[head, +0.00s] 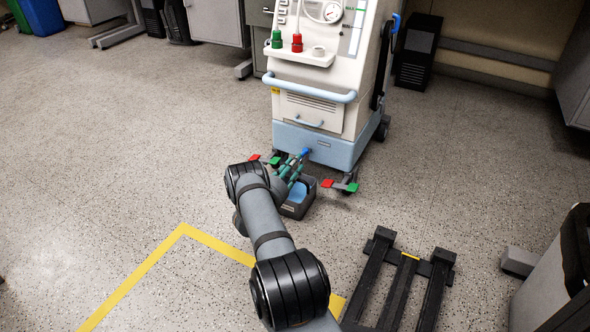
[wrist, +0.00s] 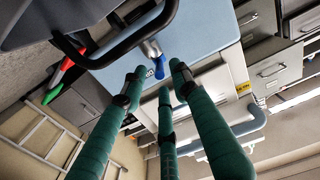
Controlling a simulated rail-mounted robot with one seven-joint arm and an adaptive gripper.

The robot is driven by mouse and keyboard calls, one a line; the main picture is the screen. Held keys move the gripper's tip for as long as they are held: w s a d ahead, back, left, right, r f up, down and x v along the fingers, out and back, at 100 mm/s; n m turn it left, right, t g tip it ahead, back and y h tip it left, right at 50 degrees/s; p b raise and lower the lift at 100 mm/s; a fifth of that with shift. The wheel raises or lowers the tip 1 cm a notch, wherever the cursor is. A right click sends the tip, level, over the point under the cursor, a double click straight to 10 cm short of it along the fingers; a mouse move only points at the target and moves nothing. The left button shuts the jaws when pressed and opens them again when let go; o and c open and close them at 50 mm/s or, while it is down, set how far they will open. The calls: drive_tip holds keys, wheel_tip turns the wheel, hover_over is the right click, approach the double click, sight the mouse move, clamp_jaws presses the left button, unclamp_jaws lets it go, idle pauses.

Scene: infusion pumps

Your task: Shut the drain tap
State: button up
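The drain tap is a small metal spout with a blue lever (wrist: 157,68) on the light-blue lower panel of the white machine (wrist: 205,48). In the head view the blue tap (head: 305,151) shows low on the machine's front (head: 315,110). My gripper (wrist: 160,80) has green-wrapped fingers, spread apart with nothing held between them. The lever lies just beyond and between the fingertips. I cannot tell whether any finger touches it. In the head view my gripper (head: 291,166) is low in front of the tap, partly hidden by my arm.
A grey container with a blue inside (head: 297,199) sits on the floor below the tap. Red and green pedals (head: 341,185) flank the machine's base. A dark curved bar (wrist: 125,45) runs close beside the tap. A black frame (head: 400,280) lies front right. Floor at left is clear.

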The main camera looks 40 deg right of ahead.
drive_tip(key=shift+w+d, duration=0.15)
drive_tip(key=shift+d, duration=0.25)
drive_tip(key=shift+c, duration=0.2)
clamp_jaws()
